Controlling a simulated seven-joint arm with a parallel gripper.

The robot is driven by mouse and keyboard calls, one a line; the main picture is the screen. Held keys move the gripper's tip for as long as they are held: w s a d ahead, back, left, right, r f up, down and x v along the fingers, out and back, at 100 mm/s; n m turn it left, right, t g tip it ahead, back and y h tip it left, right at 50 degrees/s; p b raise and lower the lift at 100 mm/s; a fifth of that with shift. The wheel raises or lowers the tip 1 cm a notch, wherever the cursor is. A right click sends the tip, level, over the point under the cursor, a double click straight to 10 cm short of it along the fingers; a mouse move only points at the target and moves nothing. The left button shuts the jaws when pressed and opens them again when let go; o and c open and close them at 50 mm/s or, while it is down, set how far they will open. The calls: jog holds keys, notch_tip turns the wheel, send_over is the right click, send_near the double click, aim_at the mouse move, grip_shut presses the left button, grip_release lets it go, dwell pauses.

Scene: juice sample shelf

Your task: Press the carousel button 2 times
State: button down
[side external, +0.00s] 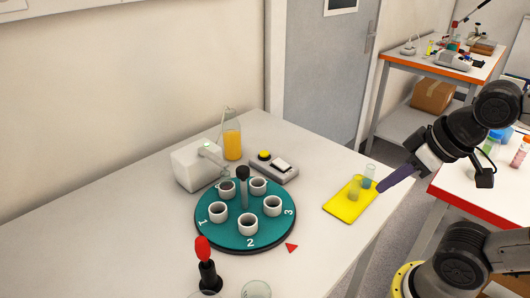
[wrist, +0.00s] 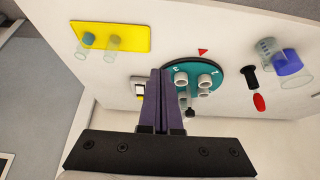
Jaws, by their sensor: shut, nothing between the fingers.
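The teal carousel (side external: 205,225) has numbered positions, several white cups and a dark-topped central post. My gripper (side external: 381,189) is shut and empty, its purple fingers over the right part of the table near the yellow tray, apart from the button.
A yellow tray (side external: 341,210) with clear glass vessels lies near the table's right edge. A white device (side external: 190,168) and an orange-filled bottle (side external: 232,140) stand behind the carousel. A red triangle (side external: 291,247) and a red-topped dark tool (side external: 204,255) are in front.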

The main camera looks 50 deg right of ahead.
jog(key=w+a+r+m+t+y, duration=0.2)
jog(key=w+r+t, duration=0.1)
jog(key=w+r, duration=0.7)
jog(key=m+h, duration=0.1)
jog(key=m, duration=0.5)
send_over(267, 154)
notch_tip(267, 154, down, 12)
jog(key=shift+a, duration=0.1)
jog(key=shift+f, duration=4.3)
jog(key=shift+f, duration=0.15)
